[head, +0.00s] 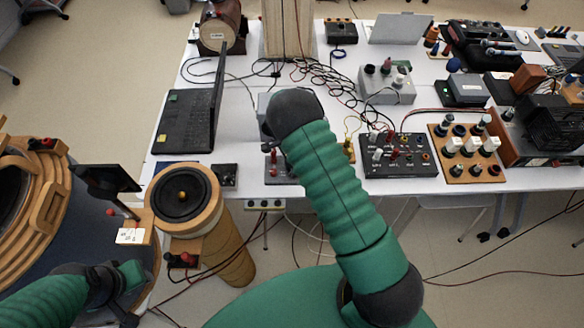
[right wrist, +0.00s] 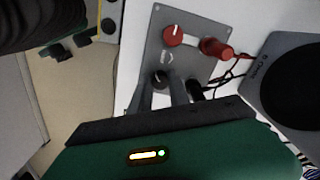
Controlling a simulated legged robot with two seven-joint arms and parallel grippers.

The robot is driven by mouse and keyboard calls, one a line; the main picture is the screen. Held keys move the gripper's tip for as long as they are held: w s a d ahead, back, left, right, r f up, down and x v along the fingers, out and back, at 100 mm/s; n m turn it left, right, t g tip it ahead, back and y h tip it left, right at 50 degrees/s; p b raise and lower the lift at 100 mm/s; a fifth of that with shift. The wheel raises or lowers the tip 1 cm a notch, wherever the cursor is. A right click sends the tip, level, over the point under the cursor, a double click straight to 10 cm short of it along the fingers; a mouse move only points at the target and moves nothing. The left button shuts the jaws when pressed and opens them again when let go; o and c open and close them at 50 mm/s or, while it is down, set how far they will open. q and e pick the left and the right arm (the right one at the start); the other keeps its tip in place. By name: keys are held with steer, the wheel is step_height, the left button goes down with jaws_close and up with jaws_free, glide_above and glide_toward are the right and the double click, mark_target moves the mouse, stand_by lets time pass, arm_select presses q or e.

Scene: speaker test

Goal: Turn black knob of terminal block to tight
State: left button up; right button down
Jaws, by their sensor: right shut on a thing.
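The terminal block is a small grey plate (right wrist: 190,58) in the right wrist view. It bears a red knob (right wrist: 173,35), a red terminal (right wrist: 215,47), a black knob (right wrist: 159,77) and a black terminal that is partly hidden. My right gripper (right wrist: 161,88) is shut on the black knob, one finger on each side. In the head view my right arm covers most of this spot; part of the block (head: 280,170) shows at the table's front edge. My left gripper (head: 115,290) is low at the left, away from the block; its fingers are unclear.
A speaker (right wrist: 290,80) stands close to the right of the block in the right wrist view. In the head view, a black panel (head: 398,154), a wooden board with knobs (head: 467,153), a laptop (head: 188,120) and a round speaker (head: 184,193) are nearby. Loose cables cross the table.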

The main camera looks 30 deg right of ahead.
steer(key=m, duration=0.4)
steer(key=shift+a+f+p, duration=0.1)
steer(key=shift+a+p, duration=0.1)
steer(key=shift+p, duration=0.15)
steer(key=shift+m, duration=2.2)
steer(key=shift+w, duration=0.1)
steer(key=c, duration=1.2)
jaws_free()
steer(key=shift+w, duration=0.15)
steer(key=shift+c, duration=0.2)
step_height(320, 180, up, 17)
